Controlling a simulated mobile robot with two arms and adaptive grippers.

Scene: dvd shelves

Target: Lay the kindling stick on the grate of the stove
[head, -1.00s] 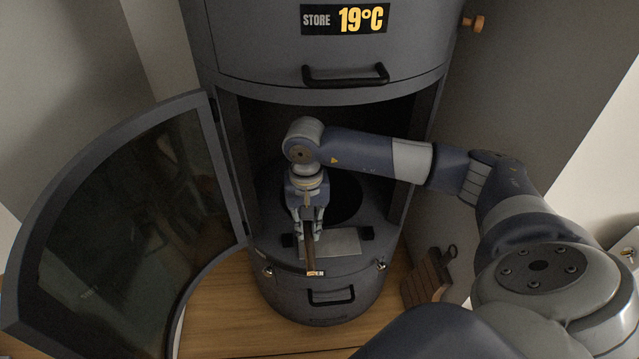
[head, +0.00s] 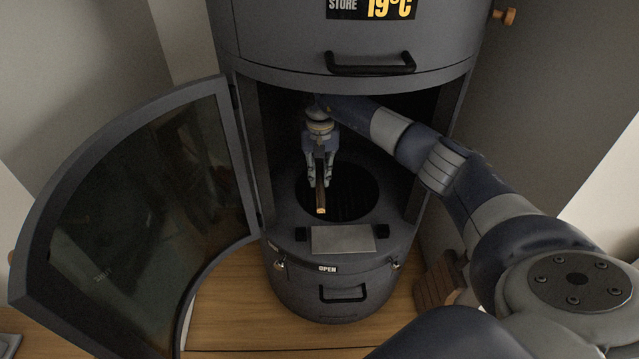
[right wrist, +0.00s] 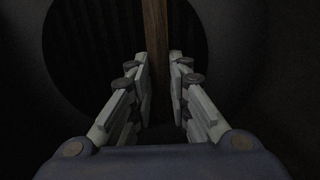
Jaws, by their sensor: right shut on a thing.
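The dark grey stove (head: 345,58) stands open, its curved glass door (head: 140,195) swung out to the left. The grate (head: 352,199) is a dark round slatted area on the firebox floor; it also fills the back of the right wrist view (right wrist: 95,60). My right gripper (head: 319,184) is inside the firebox, shut on the brown kindling stick (head: 320,199). The stick's pale near end points toward the front, in front of the grate's left part. In the right wrist view the stick (right wrist: 156,45) runs upward between the fingers (right wrist: 160,85). Whether it touches the grate is unclear. My left gripper is out of view.
A flat grey metal plate (head: 342,239) lies at the stove's front lip. The firebox side walls stand close around my right arm. A brown slatted object (head: 437,285) is on the wooden floor (head: 225,310), right of the stove.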

